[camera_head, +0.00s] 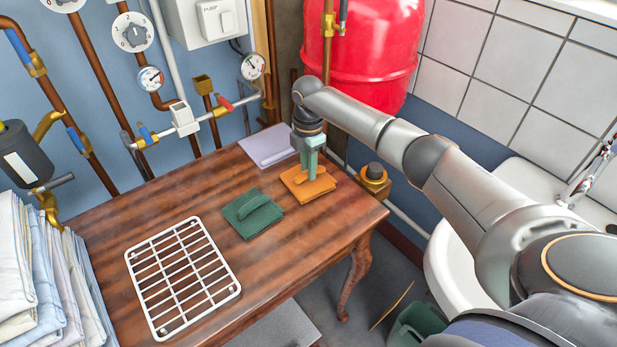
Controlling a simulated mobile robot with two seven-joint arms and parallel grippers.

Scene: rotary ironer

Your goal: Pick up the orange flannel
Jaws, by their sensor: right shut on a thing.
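The orange flannel (309,188) lies folded on the wooden table near its right back corner. My right gripper (309,176) points down onto it, with its greenish fingers shut on the raised fold of the flannel. The flannel appears to rest on the table still; I cannot tell any gap beneath it. My left gripper is not in view.
A green flannel (252,213) lies left of the orange one, and a lilac cloth (267,146) lies behind. A white wire rack (182,278) sits on the wooden table (110,240). Folded linen (45,270) stands at left. Pipes and a red tank (365,50) are behind.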

